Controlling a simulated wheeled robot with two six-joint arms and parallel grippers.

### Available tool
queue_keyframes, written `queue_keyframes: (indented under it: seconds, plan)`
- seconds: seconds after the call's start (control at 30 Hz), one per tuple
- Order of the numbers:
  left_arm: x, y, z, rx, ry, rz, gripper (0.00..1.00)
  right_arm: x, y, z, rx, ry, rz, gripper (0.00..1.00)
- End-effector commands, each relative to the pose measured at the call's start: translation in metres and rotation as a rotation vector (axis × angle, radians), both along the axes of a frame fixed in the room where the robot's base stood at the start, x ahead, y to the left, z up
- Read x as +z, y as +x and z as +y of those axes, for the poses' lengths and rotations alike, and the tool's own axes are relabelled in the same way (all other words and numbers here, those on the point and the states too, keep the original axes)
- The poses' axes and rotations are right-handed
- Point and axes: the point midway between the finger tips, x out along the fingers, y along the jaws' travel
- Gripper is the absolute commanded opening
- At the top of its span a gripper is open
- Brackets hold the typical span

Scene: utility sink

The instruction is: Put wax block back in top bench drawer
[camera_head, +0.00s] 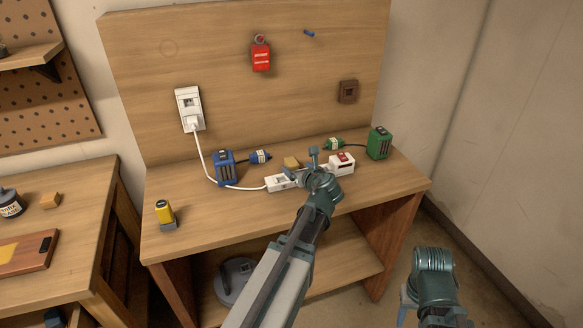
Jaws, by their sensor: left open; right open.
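Two small blocks could be the wax block, and I cannot tell which it is. My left gripper (304,165) is open over the power strip (279,183); contact with the yellowish block cannot be made out. My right gripper (406,300) is open, low at the right, off the bench and mostly hidden. An open drawer space (85,316) seems to show at the bottom left.
A dark bottle (10,204) and a reddish-brown board (27,252) are on the left bench. The middle bench holds a blue adapter (225,168), a green adapter (379,143), a white-and-red box (342,164) and a yellow item (164,213). A white cord runs to the wall socket (189,108).

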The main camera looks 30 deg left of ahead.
Motion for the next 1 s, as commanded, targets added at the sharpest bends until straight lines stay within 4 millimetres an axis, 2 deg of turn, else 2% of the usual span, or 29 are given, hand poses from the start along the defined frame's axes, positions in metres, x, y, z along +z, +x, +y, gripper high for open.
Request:
queue_keyframes:
  seconds: [0.4, 0.63, 0.67, 1.0]
  plan:
    - [-0.017, 0.034, 0.034, 0.001, 0.000, 0.000, 0.85, -0.017, 0.000, 0.000, 0.000, 0.000, 0.000, 0.50]
    - [-0.016, 0.034, 0.035, 0.000, 0.000, 0.000, 0.85, -0.016, 0.000, 0.000, 0.000, 0.000, 0.000, 0.50]
    - [-0.016, 0.034, 0.035, 0.000, 0.000, 0.000, 0.81, -0.016, 0.000, 0.000, 0.000, 0.000, 0.000, 0.50]
    - [-0.016, 0.033, 0.035, 0.000, 0.000, 0.000, 0.20, -0.016, 0.000, 0.000, 0.000, 0.000, 0.000, 0.50]
